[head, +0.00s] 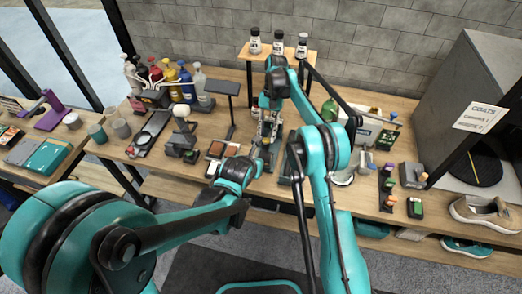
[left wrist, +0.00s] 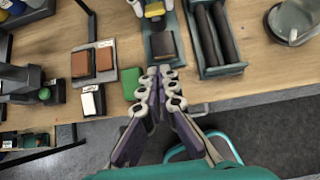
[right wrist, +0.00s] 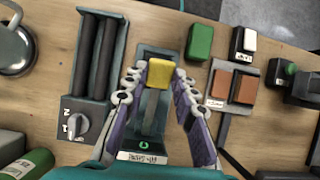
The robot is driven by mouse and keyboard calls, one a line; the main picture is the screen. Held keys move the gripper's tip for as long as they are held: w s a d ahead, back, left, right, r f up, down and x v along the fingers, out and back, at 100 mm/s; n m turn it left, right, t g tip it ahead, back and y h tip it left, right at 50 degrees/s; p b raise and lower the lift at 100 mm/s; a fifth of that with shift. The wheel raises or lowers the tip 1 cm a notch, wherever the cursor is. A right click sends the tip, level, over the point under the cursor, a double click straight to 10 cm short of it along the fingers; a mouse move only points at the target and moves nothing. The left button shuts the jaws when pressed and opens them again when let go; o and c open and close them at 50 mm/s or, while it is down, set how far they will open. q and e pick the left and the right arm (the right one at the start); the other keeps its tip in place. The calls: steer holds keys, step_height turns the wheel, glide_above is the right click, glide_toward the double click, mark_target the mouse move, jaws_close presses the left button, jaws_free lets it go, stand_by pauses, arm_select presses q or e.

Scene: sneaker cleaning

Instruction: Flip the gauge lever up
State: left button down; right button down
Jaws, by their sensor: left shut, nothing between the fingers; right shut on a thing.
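The gauge lever has a yellow knob (right wrist: 160,73) on a grey stem (right wrist: 151,105), which runs along a dark base plate (right wrist: 150,140) with a green mark and a white label. My right gripper (right wrist: 161,70) is shut on the yellow knob, one finger on each side. The knob also shows at the top edge of the left wrist view (left wrist: 155,9). My left gripper (left wrist: 161,72) is shut and empty, just on the near side of the plate. In the head view my right gripper (head: 268,117) covers most of the lever.
A dark tray with two rollers (right wrist: 94,60) and a grey dial (right wrist: 74,124) lies left of the lever in the right wrist view. A green block (right wrist: 200,42) and brown pads (right wrist: 232,87) lie right of it. In the head view, bottles (head: 188,85) stand at the back left.

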mark_target(264, 144)
arm_select(q)
steer(key=x, duration=0.9)
steer(key=shift+w+d+f, duration=0.1)
steer(key=shift+w+f, duration=0.1)
steer(key=shift+w+d, duration=0.15)
steer(key=shift+w, duration=0.2)
steer(key=shift+w+d+r, duration=0.1)
steer(key=shift+w+r, duration=0.25)
steer(key=shift+r, duration=0.45)
steer(key=shift+w+d+r, duration=0.1)
steer(key=shift+w+r, duration=0.25)
steer(key=shift+r, duration=0.45)
steer(key=shift+w+d+r, duration=0.15)
steer(key=shift+w+r, duration=0.35)
steer(key=shift+r, duration=0.3)
arm_select(e)
steer(key=shift+f, duration=0.1)
steer(key=c, duration=1.2)
jaws_free()
steer(key=shift+w, duration=0.1)
